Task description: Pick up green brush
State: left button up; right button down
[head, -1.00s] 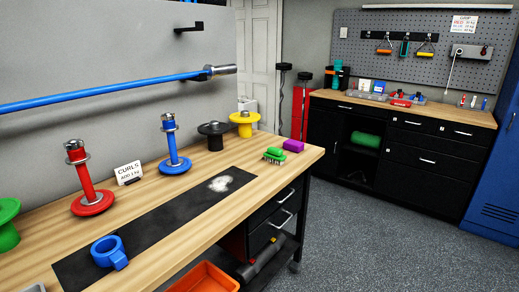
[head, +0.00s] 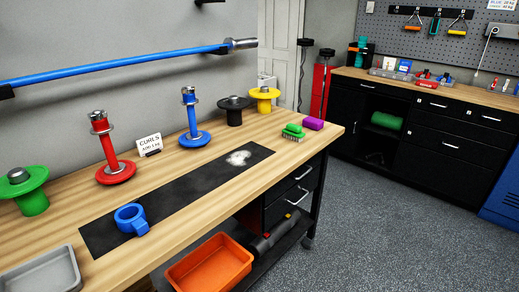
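The green brush (head: 293,131) lies on the wooden workbench (head: 190,220) near its far right end, with its pale bristles at the lower side. It sits just left of a purple block (head: 313,123) and right of the black mat with a white powdery patch (head: 238,158). Neither of my grippers shows in the head view. Nothing touches or hides the brush.
A blue ring clamp (head: 131,218) sits on the black mat (head: 180,196). Red (head: 112,160), blue (head: 193,125), green (head: 28,190), black (head: 234,110) and yellow (head: 264,98) pieces stand along the back. A grey tray (head: 48,272) is at the near left. Floor right of the bench is clear.

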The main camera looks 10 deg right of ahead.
aim_at(294, 131)
jog(key=i+l+u, duration=0.3)
jog(key=l, duration=0.35)
jog(key=i+l+u, duration=0.15)
jog(key=l, duration=0.25)
jog(key=i+l+u, duration=0.2)
jog(key=l, duration=0.15)
jog(key=i+l+u, duration=0.15)
jog(key=l, duration=0.25)
jog(key=k, duration=0.05)
